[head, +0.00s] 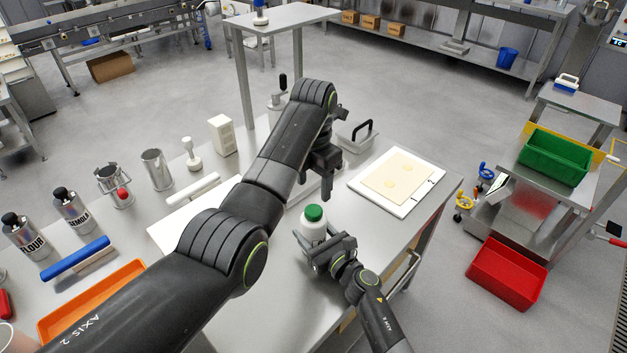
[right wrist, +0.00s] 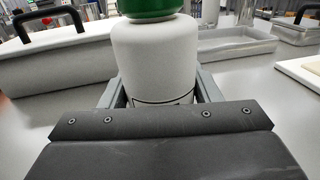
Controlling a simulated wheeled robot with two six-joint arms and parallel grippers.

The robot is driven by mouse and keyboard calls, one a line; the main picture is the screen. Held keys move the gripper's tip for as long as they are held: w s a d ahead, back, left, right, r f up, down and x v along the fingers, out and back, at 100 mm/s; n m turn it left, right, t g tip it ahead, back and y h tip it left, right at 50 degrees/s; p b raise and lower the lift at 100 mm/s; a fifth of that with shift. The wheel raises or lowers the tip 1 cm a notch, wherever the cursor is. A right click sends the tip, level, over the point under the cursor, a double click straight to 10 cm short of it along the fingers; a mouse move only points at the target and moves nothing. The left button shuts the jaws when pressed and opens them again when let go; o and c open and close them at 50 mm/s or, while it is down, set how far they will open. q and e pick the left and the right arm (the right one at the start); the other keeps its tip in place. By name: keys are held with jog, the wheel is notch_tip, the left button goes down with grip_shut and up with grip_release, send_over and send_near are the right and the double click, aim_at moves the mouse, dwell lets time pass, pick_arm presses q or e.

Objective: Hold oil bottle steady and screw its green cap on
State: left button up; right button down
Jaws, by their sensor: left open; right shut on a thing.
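The oil bottle (head: 312,226) is white and stands upright on the steel table near its front edge. Its green cap (head: 314,212) sits on top of the bottle; I cannot tell how tightly it is seated. My right gripper (head: 322,250) is shut on the bottle's body from the front. In the right wrist view the white bottle (right wrist: 155,55) is between the fingers, with the green cap (right wrist: 150,8) cut off by the top edge. My left gripper (head: 326,190) is open and empty, pointing down above and just behind the cap, apart from it.
A white board with a pale dough sheet (head: 398,177) lies to the right. A metal pan with a black handle (head: 356,138) is behind. Flour (head: 22,235) and semola (head: 70,210) shakers, a blue rolling pin (head: 75,258) and an orange tray (head: 90,300) are left.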

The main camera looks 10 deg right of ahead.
aim_at(313, 209)
pick_arm(q)
jog(key=shift+f, duration=0.1)
dwell(0.3)
jog(key=shift+f, duration=3.95)
jog(key=shift+c, duration=0.3)
jog(key=c, duration=1)
jog(key=shift+w, duration=0.1)
